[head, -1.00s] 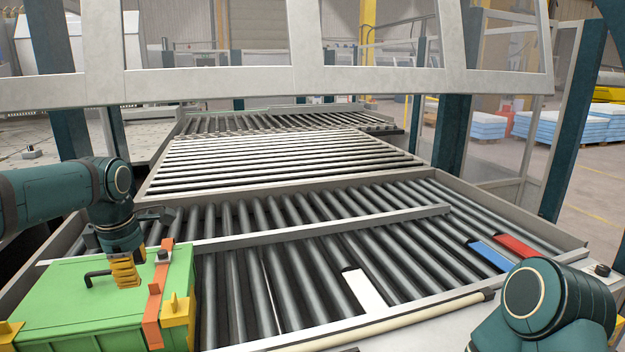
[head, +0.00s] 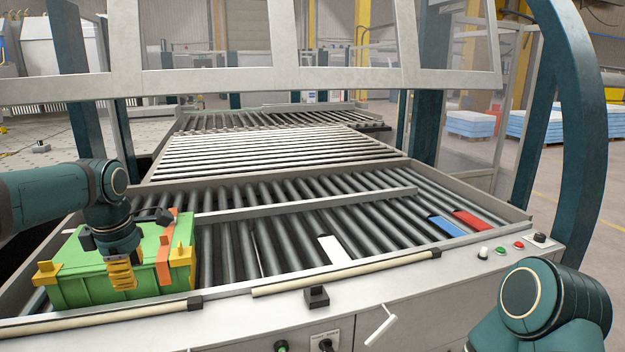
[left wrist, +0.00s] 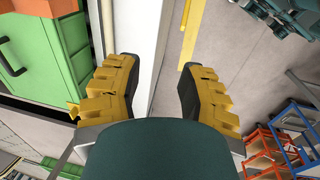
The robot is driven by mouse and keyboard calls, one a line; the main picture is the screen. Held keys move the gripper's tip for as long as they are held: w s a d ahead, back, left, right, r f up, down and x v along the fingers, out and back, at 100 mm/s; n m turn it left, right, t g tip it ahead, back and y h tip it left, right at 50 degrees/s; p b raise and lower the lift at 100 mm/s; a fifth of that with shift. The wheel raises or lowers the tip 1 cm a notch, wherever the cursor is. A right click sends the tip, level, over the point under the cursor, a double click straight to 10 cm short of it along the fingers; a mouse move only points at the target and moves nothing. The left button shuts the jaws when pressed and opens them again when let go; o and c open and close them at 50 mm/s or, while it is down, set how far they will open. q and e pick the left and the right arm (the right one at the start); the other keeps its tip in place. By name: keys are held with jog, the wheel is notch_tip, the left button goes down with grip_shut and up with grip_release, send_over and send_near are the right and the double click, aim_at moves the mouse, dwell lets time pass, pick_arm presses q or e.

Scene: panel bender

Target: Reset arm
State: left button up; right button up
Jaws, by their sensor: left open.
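My left gripper (head: 121,274) is in the head view at the left, in front of the near side of a green box (head: 75,285). Its yellow fingers point down. In the left wrist view its two fingers (left wrist: 160,95) are spread apart with nothing between them. The green box, with an orange strap and yellow corner pieces, stands on the rollers and also shows in the left wrist view (left wrist: 45,50). My right arm shows at the lower right of the head view, but its gripper is out of view.
The roller table (head: 300,215) holds a white (head: 333,249), a blue (head: 447,227) and a red piece (head: 473,221) toward the right. Pale bars (head: 345,273) run along its front edge. A control panel with buttons (head: 500,251) is at the front right. A grey frame (head: 250,83) spans above.

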pick_arm(q)
jog(key=d+f+m+h, duration=0.1)
jog(key=d+f+m, duration=0.45)
jog(key=f, duration=0.55)
jog(key=d+f+m+h, duration=0.2)
jog(key=d+f+m, duration=0.2)
jog(key=d+f, duration=0.5)
jog(key=s+d+f+m, duration=0.5)
jog(key=s+f, duration=0.4)
jog(key=f, duration=0.1)
jog(key=s+d+f+m+h+b, duration=0.1)
jog(key=s+d+f+m, duration=0.4)
jog(key=s+f, duration=0.4)
notch_tip(320, 180, down, 2)
jog(key=shift+s+f+h, duration=0.15)
jog(key=shift+s+h, duration=0.15)
